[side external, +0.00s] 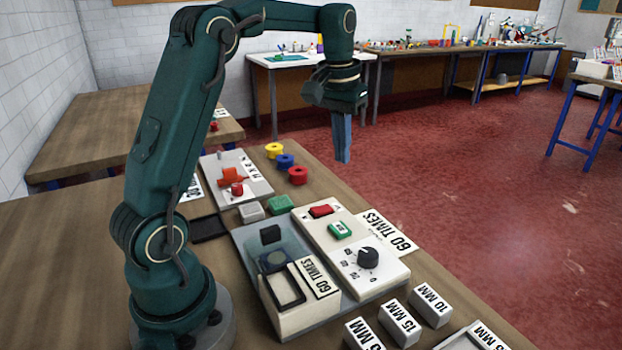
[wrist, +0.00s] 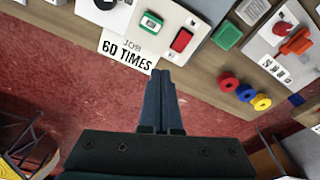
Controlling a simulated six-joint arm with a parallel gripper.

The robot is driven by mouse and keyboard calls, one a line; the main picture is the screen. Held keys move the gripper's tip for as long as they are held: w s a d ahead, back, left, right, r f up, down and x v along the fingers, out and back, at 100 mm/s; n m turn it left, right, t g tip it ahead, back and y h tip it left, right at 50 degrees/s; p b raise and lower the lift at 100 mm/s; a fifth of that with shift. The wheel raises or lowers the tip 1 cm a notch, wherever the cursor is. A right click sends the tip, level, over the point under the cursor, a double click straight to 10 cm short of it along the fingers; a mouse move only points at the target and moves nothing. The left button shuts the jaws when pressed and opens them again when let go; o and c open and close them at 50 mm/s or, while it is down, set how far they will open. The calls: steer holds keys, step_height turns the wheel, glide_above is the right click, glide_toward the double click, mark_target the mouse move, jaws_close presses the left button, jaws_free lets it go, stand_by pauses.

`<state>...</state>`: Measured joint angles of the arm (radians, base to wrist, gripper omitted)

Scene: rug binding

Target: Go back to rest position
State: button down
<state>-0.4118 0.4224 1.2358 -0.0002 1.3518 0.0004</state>
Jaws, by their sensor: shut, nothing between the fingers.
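My gripper (side external: 343,158) hangs in the air beyond the table's far edge, fingers pointing down. Its blue-grey fingers are together with nothing between them. In the wrist view my gripper (wrist: 160,75) points toward the "60 TIMES" job card (wrist: 127,50). That card (side external: 388,235) lies at the edge of the table beside the control box (side external: 360,282), which has a red switch, a green button and a black knob. My gripper is apart from all of these.
Red, blue and yellow spools (side external: 286,160) stand near the table edge. Several labelled MM blocks (side external: 430,306) and a cream holder (side external: 299,301) are at the front. The air around my gripper is free.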

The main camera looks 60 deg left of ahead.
steer(key=s+d+r+m+t, duration=0.3)
steer(key=s+d+r, duration=0.3)
steer(key=s+d, duration=0.3)
steer(key=s+d+f+m+t, duration=0.1)
steer(key=s+d+f, duration=0.4)
steer(key=s+f, duration=0.2)
steer(key=shift+s+f+m+h, duration=0.15)
steer(key=shift+s+m+h, duration=0.15)
steer(key=shift+s+m, duration=0.15)
